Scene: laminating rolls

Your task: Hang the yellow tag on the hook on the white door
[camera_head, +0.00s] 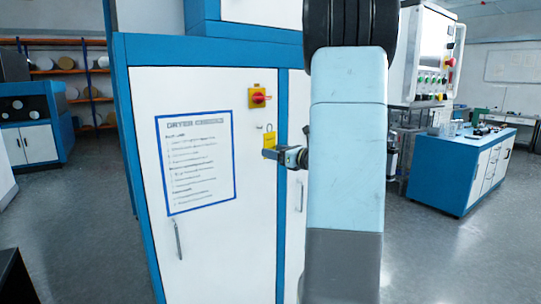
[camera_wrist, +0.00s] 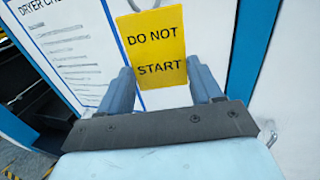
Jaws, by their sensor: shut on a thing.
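The yellow tag (camera_head: 269,141) is in front of the white door (camera_head: 210,235), just below a small hook (camera_head: 269,127). My gripper (camera_head: 270,154) is shut on the lower part of the tag, with one finger on each side in the wrist view (camera_wrist: 160,68). The hook is not visible in the wrist view. I cannot tell whether the tag's top touches the hook.
A red rotary switch on a yellow plate (camera_head: 258,96) sits above the hook. A blue-framed notice (camera_head: 195,160) is on the door to the left, with a door handle (camera_head: 178,240) below it. A control box (camera_head: 430,55) and blue bench (camera_head: 470,165) stand to the right.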

